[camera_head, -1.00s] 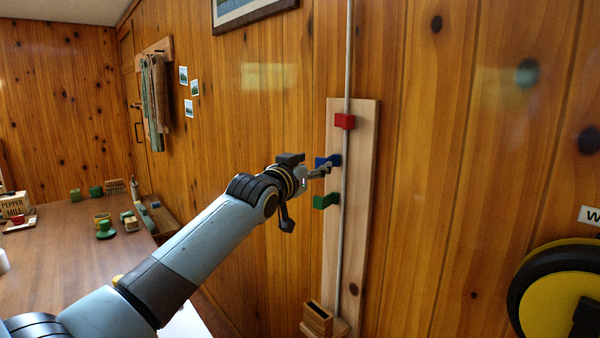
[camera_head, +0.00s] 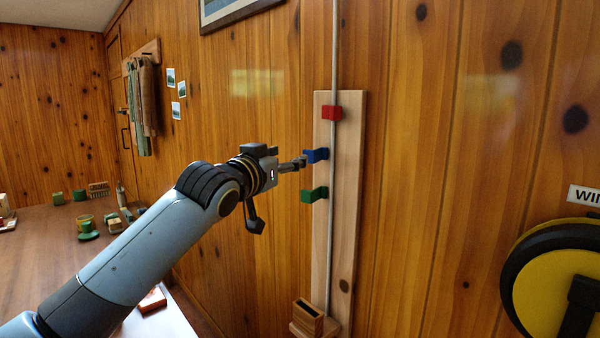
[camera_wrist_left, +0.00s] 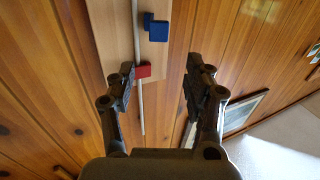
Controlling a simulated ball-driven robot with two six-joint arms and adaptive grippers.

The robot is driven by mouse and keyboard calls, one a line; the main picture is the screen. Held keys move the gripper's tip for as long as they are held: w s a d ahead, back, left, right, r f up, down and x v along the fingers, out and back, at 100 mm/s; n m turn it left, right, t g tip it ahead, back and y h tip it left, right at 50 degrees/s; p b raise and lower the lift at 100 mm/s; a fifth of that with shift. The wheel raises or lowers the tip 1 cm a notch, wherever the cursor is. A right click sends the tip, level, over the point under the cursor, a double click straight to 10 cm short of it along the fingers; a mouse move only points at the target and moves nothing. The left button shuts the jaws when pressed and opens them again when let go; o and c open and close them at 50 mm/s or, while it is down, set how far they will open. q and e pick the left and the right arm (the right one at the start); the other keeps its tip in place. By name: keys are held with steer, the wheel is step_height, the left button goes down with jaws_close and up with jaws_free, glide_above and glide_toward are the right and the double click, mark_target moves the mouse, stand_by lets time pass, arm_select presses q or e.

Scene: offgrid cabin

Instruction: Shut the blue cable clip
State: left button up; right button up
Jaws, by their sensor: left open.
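The blue cable clip (camera_head: 317,155) is on the pale wooden board (camera_head: 347,215) on the wall, between a red clip (camera_head: 331,113) and a green clip (camera_head: 314,195). Its blue flap sticks out to the left of the grey cable (camera_head: 333,60), as the green one does; the red clip lies across the cable. My left gripper (camera_head: 303,162) is just left of the blue clip, its tips close to it; contact cannot be told. In the left wrist view the fingers (camera_wrist_left: 158,76) are apart and empty, with the blue clip (camera_wrist_left: 158,31) beyond them. My right gripper is out of view.
A small wooden box (camera_head: 308,315) sits at the board's foot. A yellow and black reel (camera_head: 562,278) is on the right. A table (camera_head: 40,260) with small items stands at the left. The wall between board and reel is clear.

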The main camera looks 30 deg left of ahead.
mark_target(308, 151)
arm_select(q)
steer(key=w, duration=1.1)
steer(key=shift+w+a, duration=0.1)
steer(key=shift+a, duration=0.1)
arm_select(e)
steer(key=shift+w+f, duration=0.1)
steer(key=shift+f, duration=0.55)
arm_select(q)
steer(key=shift+c, duration=0.4)
